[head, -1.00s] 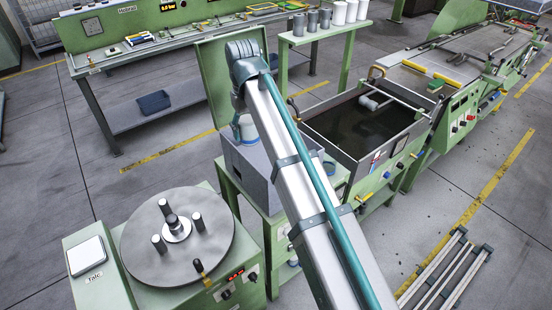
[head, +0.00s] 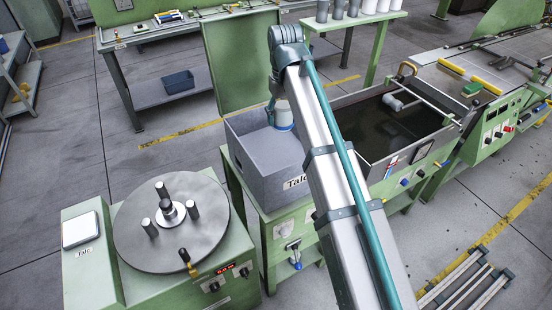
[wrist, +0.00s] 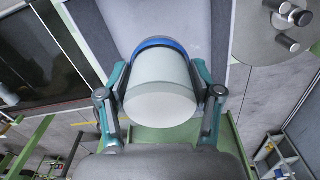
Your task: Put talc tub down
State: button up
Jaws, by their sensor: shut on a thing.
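The talc tub (head: 285,117) is a pale, whitish cylinder with a blue band at its far end. My gripper (head: 277,104) holds it near the back right of a grey box (head: 258,173) labelled "Talc". The head view does not settle its height against the box rim. In the wrist view the tub (wrist: 160,85) sits between both fingers of my gripper (wrist: 161,98), its blue end pointing away, with a grey surface beyond. A white square pad (head: 80,229) above a "Talc" label lies bare on the green machine at left.
A round grey turntable (head: 172,235) with several upright pegs stands beside the pad. A dark liquid bath (head: 390,125) lies right of the box. A green upright panel (head: 240,65) stands behind the box. White and grey cylinders stand on a shelf (head: 350,19) at the back.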

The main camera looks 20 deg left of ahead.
aim_at(285, 128)
jog(key=shift+w+d+f+b, duration=0.1)
jog(key=shift+f+b, duration=0.6)
jog(key=shift+f, duration=3.55)
jog(key=shift+w+d+f+b, duration=0.1)
jog(key=shift+f+b, duration=0.55)
jog(key=shift+f, duration=3.55)
jog(key=shift+f, duration=0.1)
jog(key=o, duration=1.3)
notch_tip(285, 128, up, 12)
jog(key=b, duration=0.3)
